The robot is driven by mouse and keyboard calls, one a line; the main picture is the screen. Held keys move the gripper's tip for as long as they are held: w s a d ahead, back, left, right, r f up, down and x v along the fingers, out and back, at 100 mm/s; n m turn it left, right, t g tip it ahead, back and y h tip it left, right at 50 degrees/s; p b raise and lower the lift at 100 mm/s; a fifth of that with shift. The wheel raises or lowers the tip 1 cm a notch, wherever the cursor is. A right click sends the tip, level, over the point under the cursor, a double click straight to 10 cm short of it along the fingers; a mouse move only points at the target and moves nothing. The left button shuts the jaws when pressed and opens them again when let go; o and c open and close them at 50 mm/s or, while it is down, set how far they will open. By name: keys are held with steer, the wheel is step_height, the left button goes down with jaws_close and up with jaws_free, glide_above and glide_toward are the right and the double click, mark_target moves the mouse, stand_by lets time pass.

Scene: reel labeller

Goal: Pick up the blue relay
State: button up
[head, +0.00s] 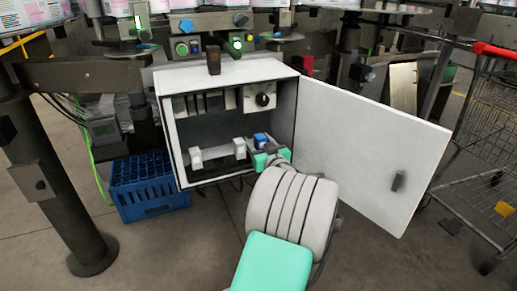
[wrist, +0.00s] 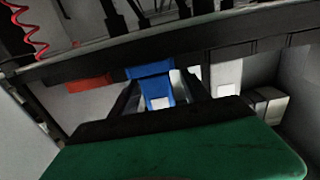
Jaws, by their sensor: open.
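The blue relay (head: 261,139) sits low in the right part of the open white cabinet (head: 235,72). In the wrist view the blue relay (wrist: 155,88) shows straight ahead, between the two dark fingers. My gripper (wrist: 160,95) is open, with a finger on each side of the relay. Whether the fingers touch it I cannot tell. The fingers partly hide the relay's lower part.
Two white blocks (head: 239,148) (head: 196,158) stand left of the relay on the same row. A dial (head: 263,99) is above. The cabinet door (head: 365,150) hangs open on the right. A blue crate (head: 150,188) is below left, and a wire cart (head: 487,150) is far right.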

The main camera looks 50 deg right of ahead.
steer(key=shift+w+d, duration=0.3)
steer(key=shift+w, duration=0.3)
steer(key=shift+c, duration=0.4)
jaws_close()
